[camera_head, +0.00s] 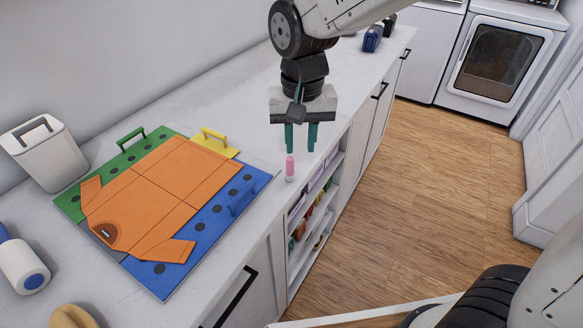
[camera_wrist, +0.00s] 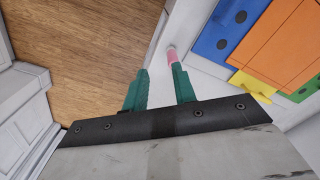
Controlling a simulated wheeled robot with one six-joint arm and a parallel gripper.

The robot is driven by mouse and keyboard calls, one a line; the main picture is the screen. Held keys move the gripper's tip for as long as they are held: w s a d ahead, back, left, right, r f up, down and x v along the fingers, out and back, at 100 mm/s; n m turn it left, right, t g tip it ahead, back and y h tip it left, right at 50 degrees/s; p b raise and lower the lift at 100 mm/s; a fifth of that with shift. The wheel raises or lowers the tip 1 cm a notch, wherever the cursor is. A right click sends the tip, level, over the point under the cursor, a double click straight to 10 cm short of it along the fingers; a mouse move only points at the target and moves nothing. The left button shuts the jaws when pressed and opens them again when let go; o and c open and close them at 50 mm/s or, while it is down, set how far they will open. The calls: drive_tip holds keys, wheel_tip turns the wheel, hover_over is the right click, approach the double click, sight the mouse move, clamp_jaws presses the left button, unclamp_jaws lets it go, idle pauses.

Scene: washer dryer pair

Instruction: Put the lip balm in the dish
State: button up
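The lip balm (camera_head: 290,168) is a small pink tube with a pale base, standing upright on the white counter near its front edge. It also shows in the wrist view (camera_wrist: 172,54), just beyond one fingertip. My gripper (camera_head: 300,150) points down above the lip balm, its two green fingers apart with nothing between them. In the wrist view the gripper (camera_wrist: 157,78) has a clear gap between its fingers, and the lip balm appears nearer the right finger. I cannot tell whether that finger touches it. I cannot make out the dish for certain in either view.
An orange shirt (camera_head: 165,190) lies on a blue, green and yellow folding board (camera_head: 215,232) left of the lip balm. A white bin (camera_head: 45,152), a white bottle (camera_head: 22,268) and a tan rounded object (camera_head: 73,317) stand farther left. Open shelves (camera_head: 318,205) lie below the counter edge.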

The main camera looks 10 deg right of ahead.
sight(290, 160)
drive_tip(key=shift+w+a+f, duration=0.2)
drive_tip(key=shift+a+f, duration=0.2)
drive_tip(key=shift+a, duration=0.1)
drive_tip(key=shift+w+a+f, duration=0.15)
drive_tip(key=shift+a+f, duration=0.25)
drive_tip(key=shift+a, duration=0.1)
drive_tip(key=f, duration=0.7)
drive_tip(key=shift+w+f, duration=0.25)
clamp_jaws()
